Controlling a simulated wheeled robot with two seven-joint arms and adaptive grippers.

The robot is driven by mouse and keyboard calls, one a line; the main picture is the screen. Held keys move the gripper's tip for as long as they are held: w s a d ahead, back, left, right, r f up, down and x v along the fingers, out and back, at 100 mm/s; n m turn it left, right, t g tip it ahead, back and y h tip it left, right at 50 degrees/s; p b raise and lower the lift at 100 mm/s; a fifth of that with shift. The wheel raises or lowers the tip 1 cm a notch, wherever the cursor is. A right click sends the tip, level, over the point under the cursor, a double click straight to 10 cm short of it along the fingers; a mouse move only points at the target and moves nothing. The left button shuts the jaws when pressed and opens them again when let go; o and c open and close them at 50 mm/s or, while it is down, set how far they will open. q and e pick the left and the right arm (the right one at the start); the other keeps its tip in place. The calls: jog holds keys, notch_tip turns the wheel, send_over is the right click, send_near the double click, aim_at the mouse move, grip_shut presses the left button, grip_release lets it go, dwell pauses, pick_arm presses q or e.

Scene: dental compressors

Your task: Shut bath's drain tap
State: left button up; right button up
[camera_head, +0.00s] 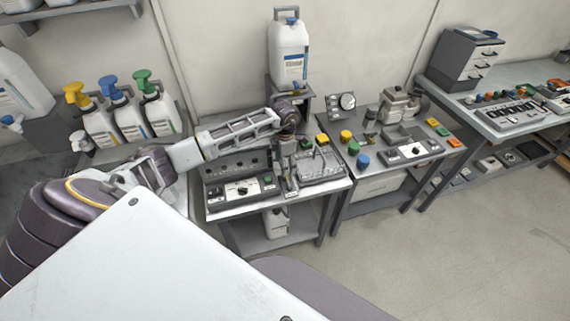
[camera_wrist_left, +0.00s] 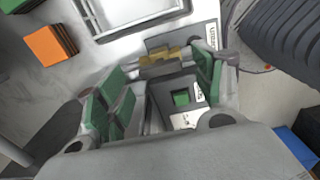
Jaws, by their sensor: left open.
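My left arm reaches in from the left, and my left gripper (camera_head: 291,185) points down at the front of the grey bath-like unit (camera_head: 322,166) on the middle table. In the left wrist view my left gripper (camera_wrist_left: 160,88) is open, with green pads on both sides. A brass-yellow bar (camera_wrist_left: 163,56), possibly the drain tap's handle, shows between and just beyond the fingers; I cannot tell if they touch it. Below it a grey housing holds a green square (camera_wrist_left: 181,99). The gripper hides part of the unit's front in the head view. My right gripper is not in view.
A control panel (camera_head: 241,190) is left of the gripper. A white jug (camera_head: 289,50) stands on a raised stand behind. Several pump bottles (camera_head: 128,110) stand at the left. Another bench with a control box (camera_head: 408,153) is to the right. The floor (camera_head: 470,240) at the right front is clear.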

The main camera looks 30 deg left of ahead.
pick_arm(q)
jog(key=shift+f, duration=0.75)
jog(key=c, duration=1)
